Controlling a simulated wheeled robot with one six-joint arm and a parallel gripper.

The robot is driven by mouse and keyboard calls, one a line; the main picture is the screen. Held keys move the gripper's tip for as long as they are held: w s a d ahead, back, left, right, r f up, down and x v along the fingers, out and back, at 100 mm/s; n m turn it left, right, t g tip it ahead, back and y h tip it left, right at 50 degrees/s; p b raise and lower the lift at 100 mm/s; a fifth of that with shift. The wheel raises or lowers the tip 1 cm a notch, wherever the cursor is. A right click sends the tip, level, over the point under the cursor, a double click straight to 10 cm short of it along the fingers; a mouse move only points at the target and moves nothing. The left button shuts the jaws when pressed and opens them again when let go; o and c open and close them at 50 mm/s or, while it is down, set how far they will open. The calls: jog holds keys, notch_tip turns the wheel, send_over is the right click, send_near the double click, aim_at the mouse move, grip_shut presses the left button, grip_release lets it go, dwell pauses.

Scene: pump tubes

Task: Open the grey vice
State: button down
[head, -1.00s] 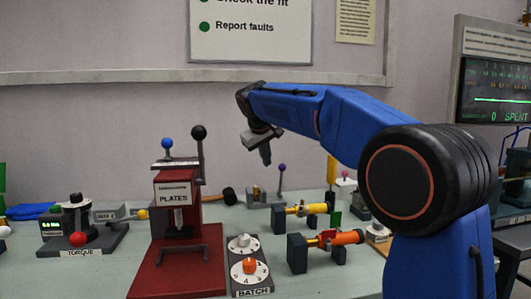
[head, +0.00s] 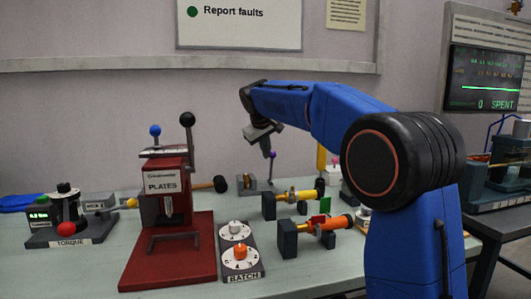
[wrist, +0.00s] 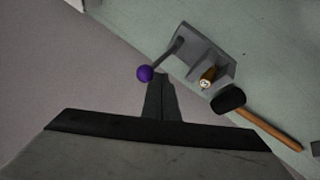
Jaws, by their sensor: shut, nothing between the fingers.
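The grey vice (head: 241,186) stands toward the back of the bench, behind the yellow and orange tubes. In the wrist view its base (wrist: 224,62) and upright jaws show, with a brown cylinder (wrist: 207,78) with a pale end at the jaws. A lever with a purple ball (head: 272,154) rises from it; the ball (wrist: 145,73) also shows in the wrist view. My gripper (head: 268,152) points down right at the ball, its fingers (wrist: 158,92) shut and empty. The fingertips overlap the ball's edge in the picture; I cannot tell whether they touch it.
A black-headed mallet (head: 220,184) lies left of the vice. The red plates press (head: 168,185) and the batch dials (head: 238,245) stand nearer. A yellow tube (head: 294,196) and an orange tube (head: 325,224) on holders are in front of the vice. The wall is behind.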

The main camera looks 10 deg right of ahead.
aim_at(274, 154)
jog(key=shift+d, duration=0.1)
jog(key=shift+d+r+m+y, duration=0.15)
jog(key=shift+d+m+y, duration=0.25)
jog(key=shift+d+y, duration=0.95)
jog(key=d+f+y, duration=0.1)
jog(key=d, duration=0.5)
jog(key=shift+f+m, duration=0.3)
jog(key=shift+f, duration=0.1)
jog(key=shift+d+f+y, duration=0.2)
jog(key=shift+d+y, duration=0.05)
